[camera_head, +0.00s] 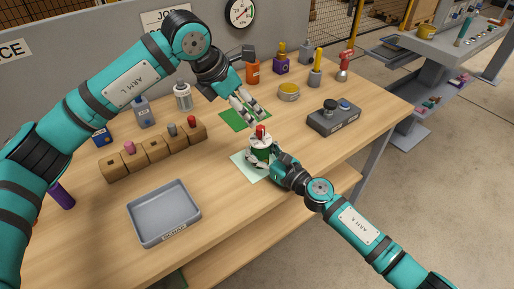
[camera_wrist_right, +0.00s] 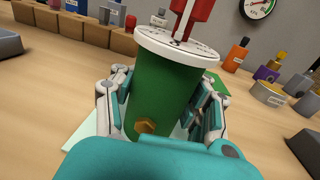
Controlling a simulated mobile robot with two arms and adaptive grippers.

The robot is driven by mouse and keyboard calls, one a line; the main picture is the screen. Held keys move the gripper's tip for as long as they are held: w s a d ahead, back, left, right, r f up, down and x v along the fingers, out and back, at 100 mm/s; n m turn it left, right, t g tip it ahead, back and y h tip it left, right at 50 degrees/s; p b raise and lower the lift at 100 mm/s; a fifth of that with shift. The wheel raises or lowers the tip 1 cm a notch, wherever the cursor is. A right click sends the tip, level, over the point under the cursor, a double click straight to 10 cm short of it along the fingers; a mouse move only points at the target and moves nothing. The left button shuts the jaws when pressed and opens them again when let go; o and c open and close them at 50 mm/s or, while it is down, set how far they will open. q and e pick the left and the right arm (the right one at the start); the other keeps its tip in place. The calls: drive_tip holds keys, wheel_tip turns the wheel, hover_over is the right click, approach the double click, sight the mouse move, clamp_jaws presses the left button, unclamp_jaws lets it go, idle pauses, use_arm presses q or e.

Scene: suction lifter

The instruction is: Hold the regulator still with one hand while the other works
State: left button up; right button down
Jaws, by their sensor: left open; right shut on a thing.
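The regulator is a green cylinder (camera_wrist_right: 162,90) with a white marked top and a red upright part (camera_wrist_right: 192,18). A brass hexagonal fitting (camera_wrist_right: 147,127) shows low on its near side. In the head view it stands upright on a pale green mat (camera_head: 243,165). My right gripper (camera_head: 262,160) is shut around the green body from the front right, with a finger on each side in the right wrist view. My left gripper (camera_head: 251,113) is open and empty, above and behind the regulator, its fingers pointing down towards the red part without touching it.
A grey tray (camera_head: 192,232) lies front left. A wooden block rack (camera_head: 116,170) with small parts stands left. A dark green mat (camera_head: 232,123) lies behind the regulator. A grey box with knobs (camera_head: 334,121) stands right.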

sight(259, 126)
use_arm(q)
drive_tip(key=x, duration=0.9)
drive_tip(key=shift+c, duration=0.2)
